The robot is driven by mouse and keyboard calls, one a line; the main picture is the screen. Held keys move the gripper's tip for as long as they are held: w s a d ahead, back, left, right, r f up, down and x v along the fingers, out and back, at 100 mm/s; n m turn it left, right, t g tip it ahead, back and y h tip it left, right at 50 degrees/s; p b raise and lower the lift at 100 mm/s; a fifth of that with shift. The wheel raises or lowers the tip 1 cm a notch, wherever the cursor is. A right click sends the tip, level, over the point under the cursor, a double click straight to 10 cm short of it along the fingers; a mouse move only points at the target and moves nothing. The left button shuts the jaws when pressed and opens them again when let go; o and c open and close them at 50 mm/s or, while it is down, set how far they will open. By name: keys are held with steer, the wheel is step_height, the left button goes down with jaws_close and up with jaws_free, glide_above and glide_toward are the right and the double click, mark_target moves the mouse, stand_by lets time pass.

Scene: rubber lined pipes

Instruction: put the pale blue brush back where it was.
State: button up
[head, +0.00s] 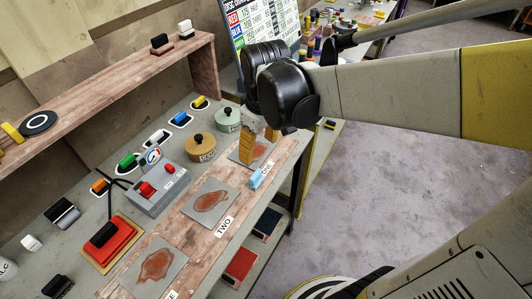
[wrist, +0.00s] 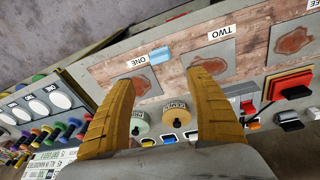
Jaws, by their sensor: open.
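The pale blue brush (head: 257,177) lies on the wooden strip of the bench, beside the label ONE (head: 267,168) and near the front edge. It also shows in the wrist view (wrist: 160,56), just beyond the gap between my fingertips. My gripper (head: 260,147) is open and empty, pointing down over the grey plate of station ONE (head: 237,158). In the wrist view its two orange fingers (wrist: 163,75) stand wide apart, and the brush is not between them.
Two lidded pots, tan (head: 201,147) and green (head: 228,120), stand behind station ONE, close to my gripper. A grey box with a red part (head: 158,188) and a red block on a tray (head: 107,240) stand farther left. A raised shelf (head: 100,92) runs behind.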

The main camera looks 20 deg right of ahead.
steer(key=s+r+m+t, duration=0.4)
steer(key=s+m+t, duration=0.1)
steer(key=s, duration=0.4)
steer(key=shift+s, duration=0.25)
steer(key=shift+r, duration=0.1)
